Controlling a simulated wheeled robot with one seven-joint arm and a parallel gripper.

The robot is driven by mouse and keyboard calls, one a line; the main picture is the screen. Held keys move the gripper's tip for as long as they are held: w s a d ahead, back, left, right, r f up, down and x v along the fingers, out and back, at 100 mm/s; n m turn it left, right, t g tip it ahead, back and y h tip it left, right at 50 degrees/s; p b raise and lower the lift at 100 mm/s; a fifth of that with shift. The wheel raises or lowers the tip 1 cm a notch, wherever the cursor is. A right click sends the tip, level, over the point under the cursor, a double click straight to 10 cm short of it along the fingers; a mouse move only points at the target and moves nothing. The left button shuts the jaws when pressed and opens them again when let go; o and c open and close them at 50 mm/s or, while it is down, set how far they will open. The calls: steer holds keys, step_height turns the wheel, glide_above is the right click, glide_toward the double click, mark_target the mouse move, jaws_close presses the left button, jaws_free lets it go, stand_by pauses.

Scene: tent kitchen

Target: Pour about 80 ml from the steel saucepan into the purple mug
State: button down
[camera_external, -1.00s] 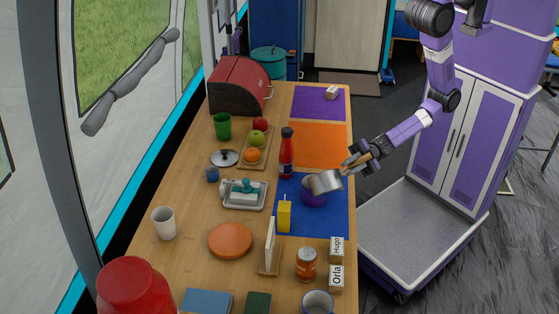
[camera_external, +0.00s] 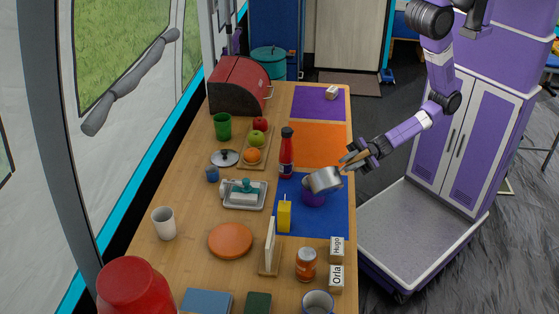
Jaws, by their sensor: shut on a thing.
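The steel saucepan (camera_external: 325,180) is held in the air by my gripper (camera_external: 352,160), which is shut on its handle side. The pan is tilted toward the left, above the purple mug (camera_external: 314,199). The mug stands on the blue mat (camera_external: 336,222), and the pan hides its upper part. I cannot see any liquid or its level in either vessel.
A red sauce bottle (camera_external: 287,154) stands left of the pan. A yellow carton (camera_external: 284,215) stands left and in front of the mug. An orange mat (camera_external: 319,144) lies behind, clear of objects.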

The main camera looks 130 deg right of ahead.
steer(key=shift+s+d+r+m+t+h+b, duration=0.15)
steer(key=shift+d+r+m+t+h+b, duration=0.15)
steer(key=shift+d+m, duration=0.25)
steer(key=shift+s+d+r+m+t+h+b, duration=0.15)
steer(key=shift+d+m+t+h+b, duration=0.15)
steer(key=shift+m, duration=0.35)
steer(key=shift+s+d+r+m+t+h+b, duration=0.1)
steer(key=shift+d+r+m+t+h+b, duration=0.15)
steer(key=shift+d+m, duration=0.3)
